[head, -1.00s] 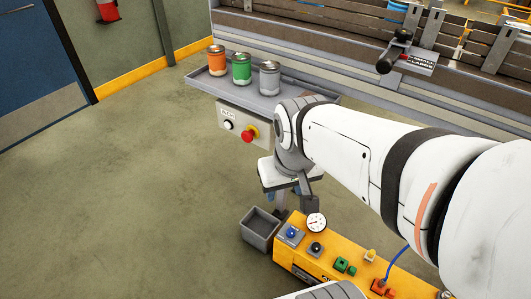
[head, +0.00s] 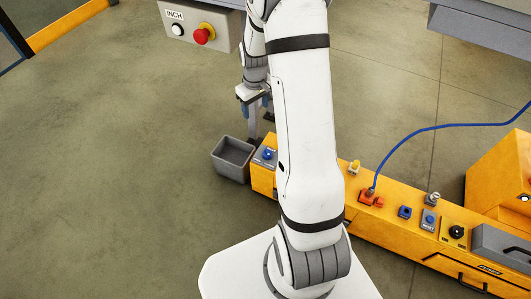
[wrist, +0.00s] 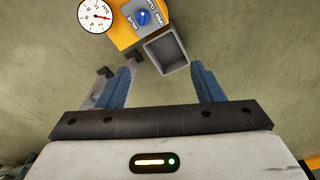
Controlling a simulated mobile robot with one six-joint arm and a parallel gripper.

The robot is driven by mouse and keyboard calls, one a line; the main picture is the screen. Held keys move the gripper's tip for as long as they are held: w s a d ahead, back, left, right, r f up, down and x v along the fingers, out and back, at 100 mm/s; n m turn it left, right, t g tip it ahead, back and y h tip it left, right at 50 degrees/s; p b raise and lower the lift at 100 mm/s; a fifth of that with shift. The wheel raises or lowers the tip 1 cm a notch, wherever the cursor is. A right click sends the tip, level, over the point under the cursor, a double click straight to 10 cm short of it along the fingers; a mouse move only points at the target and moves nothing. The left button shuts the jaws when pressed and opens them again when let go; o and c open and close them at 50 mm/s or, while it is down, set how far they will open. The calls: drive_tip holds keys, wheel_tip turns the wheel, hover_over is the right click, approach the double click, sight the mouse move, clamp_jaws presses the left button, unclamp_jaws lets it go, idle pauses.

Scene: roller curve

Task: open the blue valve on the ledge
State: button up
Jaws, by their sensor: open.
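The blue valve is a round blue knob (head: 268,154) on a grey plate at the left end of the yellow ledge (head: 401,222). It also shows at the top of the wrist view (wrist: 143,17), with lettering beside it. My gripper (head: 258,107) is just beyond that end of the ledge in the head view, apart from the knob. In the wrist view, my gripper's blue fingers (wrist: 163,65) are spread with nothing between them, and the knob lies past their tips. The knob's lettering is too small to read fully.
A grey open bin (head: 232,158) stands against the ledge's left end, close to the valve. A pressure gauge (wrist: 96,15) is beside the valve. A blue hose (head: 440,126) rises from an orange fitting (head: 371,198). A control box with a red button (head: 203,34) is at the upper left.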

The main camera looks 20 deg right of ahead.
drive_tip(key=n+b, duration=0.1)
drive_tip(key=b, duration=0.5)
hover_over(267, 151)
drive_tip(key=shift+g, duration=0.4)
wheel_tip(267, 151, down, 23)
drive_tip(key=shift+s+f, duration=0.1)
drive_tip(key=shift+f, duration=0.1)
wheel_tip(267, 151, down, 8)
drive_tip(key=shift+f+b, duration=0.15)
drive_tip(key=shift+b, duration=1.1)
drive_tip(key=shift+c, duration=0.3)
drive_tip(key=c, duration=0.9)
